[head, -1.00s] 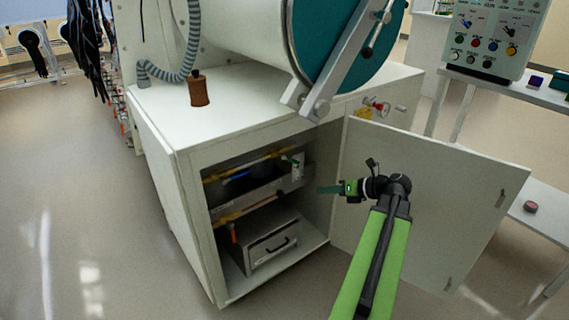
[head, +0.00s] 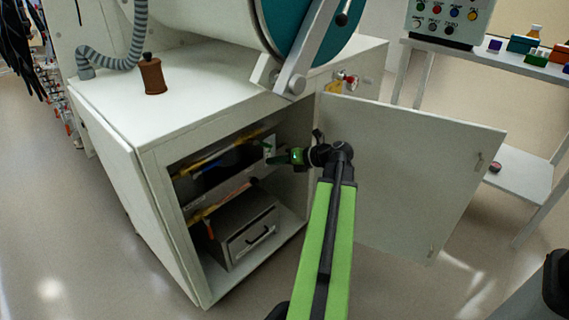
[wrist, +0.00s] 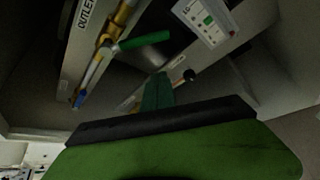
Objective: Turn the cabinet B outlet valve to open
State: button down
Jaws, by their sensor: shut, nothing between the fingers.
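The outlet valve shows in the wrist view as a green lever handle (wrist: 145,40) on a brass pipe (wrist: 107,38), beside a panel marked OUTLET (wrist: 86,12). The lever lies roughly crosswise to the pipe. My gripper (wrist: 158,90) is shut and empty, its green fingers pointing toward the valve. The fingertips appear below the lever in the picture, with a gap between. In the head view my gripper (head: 280,159) is at the cabinet's opening, near a white tag (head: 269,147). I cannot clearly make out the lever there.
The open cabinet door (head: 410,175) stands right of my arm. A grey drawer box (head: 245,225) sits low inside the cabinet (head: 165,215). The white tag also hangs near the valve in the wrist view (wrist: 205,22). A brown bottle (head: 152,76) stands on top. Floor at left is clear.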

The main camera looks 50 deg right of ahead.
aim_at(262, 144)
jog(key=w+p, duration=0.1)
jog(key=w+d+r, duration=0.1)
jog(key=w+r+p, duration=0.1)
jog(key=shift+w+d+p, duration=0.1)
jog(key=shift+d+p, duration=0.2)
jog(key=shift+p, duration=0.05)
